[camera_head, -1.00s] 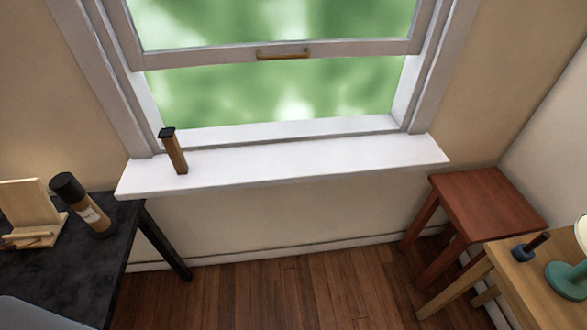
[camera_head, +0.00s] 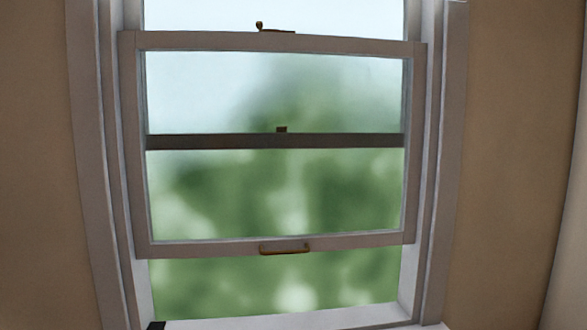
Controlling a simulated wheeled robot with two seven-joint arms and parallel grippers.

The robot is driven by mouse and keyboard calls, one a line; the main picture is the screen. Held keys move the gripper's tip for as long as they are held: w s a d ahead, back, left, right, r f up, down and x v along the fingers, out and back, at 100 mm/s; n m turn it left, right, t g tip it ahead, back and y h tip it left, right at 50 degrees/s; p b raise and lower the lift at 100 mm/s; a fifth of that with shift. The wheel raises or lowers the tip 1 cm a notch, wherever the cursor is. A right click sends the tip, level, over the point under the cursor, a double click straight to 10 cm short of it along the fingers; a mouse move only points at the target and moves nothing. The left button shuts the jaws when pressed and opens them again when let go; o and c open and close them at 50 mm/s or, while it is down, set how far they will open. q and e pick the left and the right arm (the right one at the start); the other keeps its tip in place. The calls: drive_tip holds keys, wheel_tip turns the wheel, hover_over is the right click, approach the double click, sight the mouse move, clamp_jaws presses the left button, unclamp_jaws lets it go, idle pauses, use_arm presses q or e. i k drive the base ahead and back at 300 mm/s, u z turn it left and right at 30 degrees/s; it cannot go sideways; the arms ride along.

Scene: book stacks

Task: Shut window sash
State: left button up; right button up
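The window sash (camera_head: 130,150) is a pale framed pane, raised, with an open gap between its bottom rail and the white sill (camera_head: 290,319). A brass pull handle (camera_head: 285,248) sits at the middle of its bottom rail. A brass latch piece (camera_head: 272,28) is on its top rail. A dark horizontal rail (camera_head: 230,142) with a small brass catch (camera_head: 281,129) shows through the glass.
The window frame (camera_head: 440,150) stands on both sides, with bare beige wall beyond. The floor and furniture are out of view.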

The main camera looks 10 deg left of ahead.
sight(130, 43)
drive_tip(key=k, duration=0.6)
drive_tip(key=z, duration=0.8)
drive_tip(key=i, duration=0.6)
drive_tip(key=z, duration=0.5)
drive_tip(key=i, duration=0.75)
drive_tip(key=u, duration=0.8)
drive_tip(key=i, duration=0.4)
drive_tip(key=u, duration=0.5)
